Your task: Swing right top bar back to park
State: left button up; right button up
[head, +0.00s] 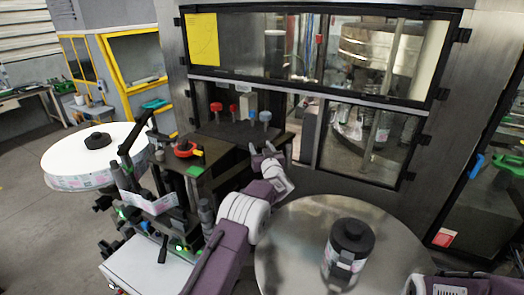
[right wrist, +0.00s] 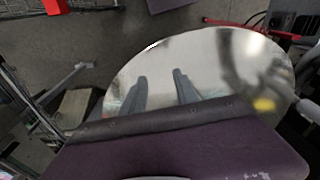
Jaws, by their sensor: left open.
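The reel labeller (head: 150,275) stands at centre left, with a black bar (head: 133,141) by the white label reel and a red knob (head: 184,148) on top. I cannot tell which part is the right top bar. My left gripper (head: 266,152) is open and empty, right of the red knob, in front of the glazed machine. My right gripper (right wrist: 162,84) is open in the right wrist view, its two fingers apart above the round metal plate (right wrist: 215,60) with nothing between them. In the head view only part of my right arm shows, at the bottom right.
The white label reel (head: 90,158) lies flat at the left. A glazed cabinet (head: 310,88) closes off the back. Grey floor (head: 30,235) is clear at the far left.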

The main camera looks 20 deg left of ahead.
notch_tip(320, 180, down, 7)
jog(key=b, duration=0.7)
jog(key=shift+f, duration=0.1)
pick_arm(q)
jog(key=b+v, duration=0.1)
jog(key=v, duration=0.7)
jog(key=shift+s+d, duration=0.15)
jog(key=shift+s, duration=0.2)
pick_arm(e)
jog(key=shift+f, duration=0.65)
